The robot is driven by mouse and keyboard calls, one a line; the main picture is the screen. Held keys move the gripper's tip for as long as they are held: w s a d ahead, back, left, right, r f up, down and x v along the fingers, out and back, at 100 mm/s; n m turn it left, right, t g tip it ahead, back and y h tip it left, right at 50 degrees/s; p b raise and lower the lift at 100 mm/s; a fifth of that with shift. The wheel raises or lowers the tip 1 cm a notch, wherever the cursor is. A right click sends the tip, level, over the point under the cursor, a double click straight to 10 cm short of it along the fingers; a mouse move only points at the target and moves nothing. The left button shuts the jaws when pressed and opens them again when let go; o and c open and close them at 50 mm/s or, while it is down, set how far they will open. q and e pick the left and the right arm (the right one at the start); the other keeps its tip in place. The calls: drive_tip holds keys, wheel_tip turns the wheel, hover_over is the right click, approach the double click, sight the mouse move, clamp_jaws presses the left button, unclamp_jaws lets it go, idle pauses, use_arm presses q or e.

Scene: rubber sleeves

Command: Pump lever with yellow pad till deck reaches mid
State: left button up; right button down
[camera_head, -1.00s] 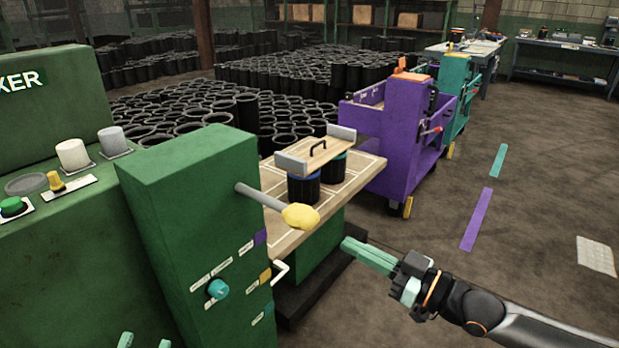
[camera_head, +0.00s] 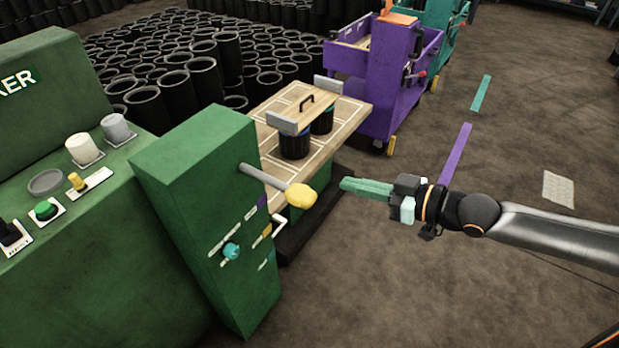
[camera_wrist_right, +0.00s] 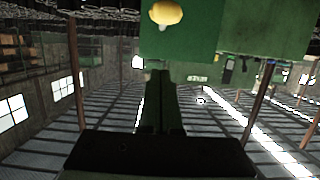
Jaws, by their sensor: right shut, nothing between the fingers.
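The pump lever (camera_head: 264,177) is a grey rod sticking out from the side of the green cabinet (camera_head: 205,200), with a yellow pad (camera_head: 300,196) on its end. The wooden deck (camera_head: 345,121) is behind it and carries a board with a handle (camera_head: 303,110) resting on dark cylinders (camera_head: 295,146). My right gripper (camera_head: 343,184), with pale green fingers, is shut and empty, just right of the pad with a small gap. In the right wrist view the fingers (camera_wrist_right: 163,85) lie together and the yellow pad (camera_wrist_right: 166,12) shows at the top. My left gripper is out of the head view.
A green console (camera_head: 70,210) with buttons and knobs stands at left. A purple cart (camera_head: 393,75) stands behind the deck. Open floor lies at right.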

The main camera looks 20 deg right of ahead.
idle(0.3)
hover_over(312, 195)
drive_tip(key=shift+w+a+f, duration=0.1)
drive_tip(key=shift+f, duration=0.5)
drive_tip(key=shift+w+a+f, duration=0.1)
drive_tip(key=shift+f, duration=0.5)
wheel_tip(312, 195, down, 3)
drive_tip(key=shift+s+d+b, duration=0.15)
drive_tip(key=shift+b, duration=0.3)
drive_tip(key=shift+f, duration=0.55)
